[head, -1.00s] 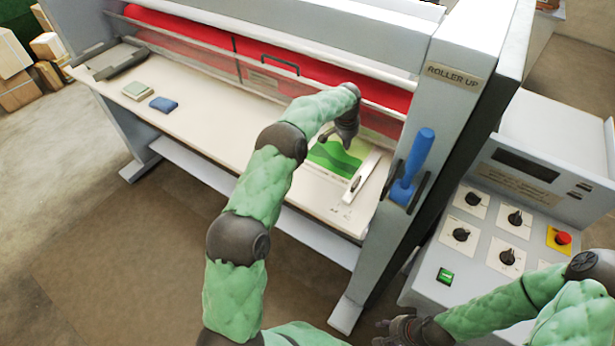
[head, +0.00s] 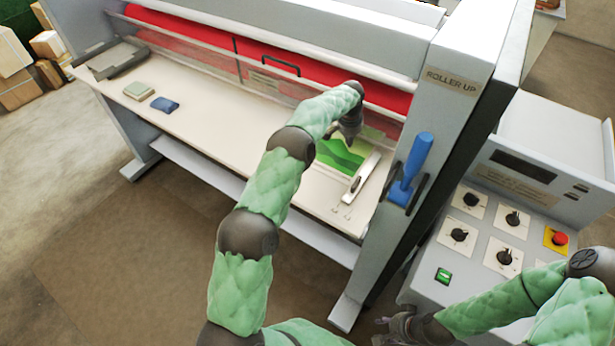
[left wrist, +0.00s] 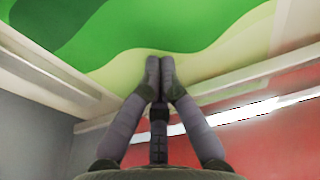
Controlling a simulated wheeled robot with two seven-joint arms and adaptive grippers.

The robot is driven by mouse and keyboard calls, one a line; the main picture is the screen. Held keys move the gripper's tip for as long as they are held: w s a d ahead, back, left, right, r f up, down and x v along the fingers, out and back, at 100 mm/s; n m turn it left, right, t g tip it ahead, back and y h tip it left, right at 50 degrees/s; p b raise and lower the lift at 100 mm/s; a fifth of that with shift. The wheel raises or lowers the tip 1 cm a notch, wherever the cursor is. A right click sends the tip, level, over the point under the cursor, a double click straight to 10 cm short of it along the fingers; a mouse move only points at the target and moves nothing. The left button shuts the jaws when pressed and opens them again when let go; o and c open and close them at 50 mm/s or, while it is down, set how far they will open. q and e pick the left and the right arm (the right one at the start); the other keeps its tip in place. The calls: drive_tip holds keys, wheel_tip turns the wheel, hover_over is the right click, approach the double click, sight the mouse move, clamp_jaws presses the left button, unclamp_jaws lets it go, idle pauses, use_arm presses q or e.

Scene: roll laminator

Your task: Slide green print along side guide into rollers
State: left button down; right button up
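The green print (head: 336,158) lies flat on the feed table at its right end, beside the light side guide (head: 361,178). Its far part reaches under the clear guard toward the red roller (head: 310,82). The contact at the rollers is hidden by my left arm and the guard. My left gripper (head: 345,138) is over the far part of the print. In the left wrist view its fingertips (left wrist: 160,66) are together, at the print's pale green area (left wrist: 115,72), with nothing visible between them. My right gripper (head: 385,330) is low at the bottom, by the control panel; its finger opening is unclear.
The control panel (head: 500,235) with knobs and a red button stands at the right.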

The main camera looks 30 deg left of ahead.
use_arm(q)
drive_tip(key=shift+w+r, duration=0.2)
drive_tip(key=shift+r, duration=0.5)
drive_tip(key=shift+w+r, duration=0.15)
drive_tip(key=shift+r, duration=0.5)
drive_tip(key=shift+w+a+r+p, duration=0.1)
drive_tip(key=shift+w+r+p, duration=0.05)
drive_tip(key=shift+r+p, duration=0.6)
drive_tip(key=r+p, duration=0.2)
drive_tip(key=r, duration=0.1)
drive_tip(key=shift+d, duration=0.2)
drive_tip(key=shift+s, duration=0.25)
